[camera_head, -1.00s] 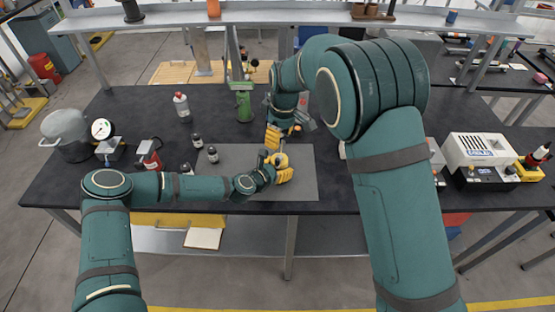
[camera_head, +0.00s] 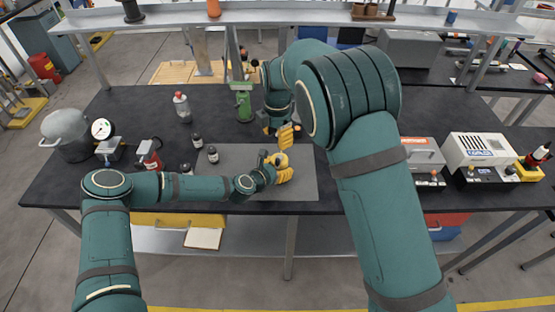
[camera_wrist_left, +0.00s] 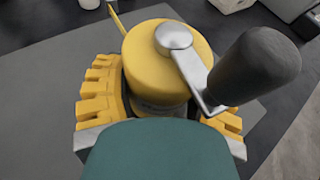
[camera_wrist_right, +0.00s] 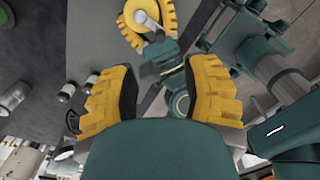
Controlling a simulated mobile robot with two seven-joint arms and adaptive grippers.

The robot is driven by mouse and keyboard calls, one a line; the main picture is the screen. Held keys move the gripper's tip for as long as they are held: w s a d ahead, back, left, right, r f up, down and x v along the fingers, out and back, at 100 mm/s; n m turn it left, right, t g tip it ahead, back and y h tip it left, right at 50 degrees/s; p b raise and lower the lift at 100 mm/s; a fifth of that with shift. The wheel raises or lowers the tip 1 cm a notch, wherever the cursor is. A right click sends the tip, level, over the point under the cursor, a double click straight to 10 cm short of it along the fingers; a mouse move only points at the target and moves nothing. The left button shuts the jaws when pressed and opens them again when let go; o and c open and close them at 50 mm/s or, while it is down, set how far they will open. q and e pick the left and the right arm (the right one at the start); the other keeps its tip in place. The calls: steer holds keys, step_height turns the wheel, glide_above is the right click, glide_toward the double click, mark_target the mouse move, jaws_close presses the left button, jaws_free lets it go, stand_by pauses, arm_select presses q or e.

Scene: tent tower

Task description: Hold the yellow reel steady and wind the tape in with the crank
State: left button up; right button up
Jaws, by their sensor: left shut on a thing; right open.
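The yellow reel (camera_head: 280,160) stands on the grey mat near the front of the table. My left gripper (camera_wrist_left: 165,106) is shut on it, with a yellow finger on each side. In the left wrist view the reel's round top (camera_wrist_left: 150,72) carries a silver crank arm (camera_wrist_left: 190,65) with a dark knob (camera_wrist_left: 257,68). A thin yellow strip, seemingly the tape (camera_wrist_left: 115,16), leaves the reel's far side. My right gripper (camera_wrist_right: 160,88) is open and empty, just behind the reel in the head view (camera_head: 287,134). The reel and crank (camera_wrist_right: 150,22) lie ahead of its fingers, apart from them.
Small dark bottles (camera_head: 212,154) stand on and beside the mat (camera_head: 300,185). A pot (camera_head: 66,132) and gauge (camera_head: 103,130) are at left, a white-and-grey machine (camera_head: 478,150) at right.

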mark_target(278, 159)
step_height(278, 159, down, 10)
steer(key=shift+f, duration=0.1)
stand_by(0.4)
jaws_close()
